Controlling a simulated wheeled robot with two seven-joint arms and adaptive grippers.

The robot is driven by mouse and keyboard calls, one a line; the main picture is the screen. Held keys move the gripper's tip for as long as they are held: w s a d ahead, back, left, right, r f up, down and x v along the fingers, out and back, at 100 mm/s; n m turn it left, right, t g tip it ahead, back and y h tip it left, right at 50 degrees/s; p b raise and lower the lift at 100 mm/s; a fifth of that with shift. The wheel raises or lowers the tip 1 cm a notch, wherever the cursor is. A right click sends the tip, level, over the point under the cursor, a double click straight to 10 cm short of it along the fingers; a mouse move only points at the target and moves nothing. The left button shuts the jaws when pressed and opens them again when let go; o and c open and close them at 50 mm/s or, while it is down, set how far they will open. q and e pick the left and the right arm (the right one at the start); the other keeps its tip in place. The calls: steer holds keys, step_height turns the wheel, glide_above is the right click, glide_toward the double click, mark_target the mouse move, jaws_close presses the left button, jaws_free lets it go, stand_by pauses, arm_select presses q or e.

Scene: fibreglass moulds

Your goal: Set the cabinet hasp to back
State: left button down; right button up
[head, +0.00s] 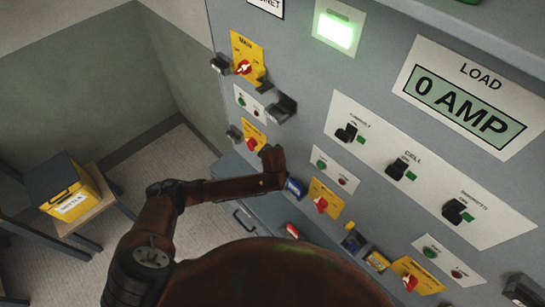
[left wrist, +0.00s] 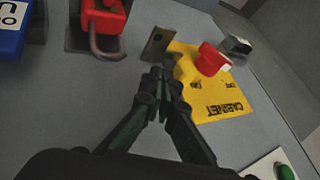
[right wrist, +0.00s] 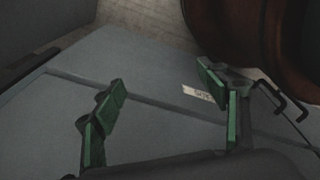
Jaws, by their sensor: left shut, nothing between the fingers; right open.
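In the left wrist view, a brownish metal hasp plate (left wrist: 158,43) stands out from the grey panel at the edge of the yellow CABINET plate (left wrist: 218,95). The CABINET plate carries a red rotary switch (left wrist: 212,60). My left gripper (left wrist: 163,74) is shut and empty, its fingertips just short of the hasp in this view; I cannot tell whether they touch. In the head view, my left arm's end covers the hasp beside a yellow plate (head: 252,138). My right gripper (right wrist: 160,84) is open and empty in the right wrist view, above a blue-grey surface.
A red padlock (left wrist: 101,18) and a blue tag (left wrist: 10,32) sit beside the hasp. Above is the yellow MAIN plate (head: 247,57); other switches crowd the panel. A yellow box (head: 75,190) stands on a small table at left.

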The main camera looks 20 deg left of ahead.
arm_select(q)
steer(key=s+d, duration=0.1)
steer(key=s+d+r, duration=0.1)
steer(key=shift+d+r+p, duration=0.1)
steer(key=shift+d+p, duration=0.25)
steer(key=b+v, duration=0.1)
steer(key=v, duration=0.7)
steer(key=shift+s+r, duration=0.3)
arm_select(e)
steer(key=shift+s+a+f, duration=0.1)
steer(key=shift+s+a, duration=0.05)
steer(key=shift+s, duration=0.25)
arm_select(q)
steer(key=shift+s+f, duration=0.1)
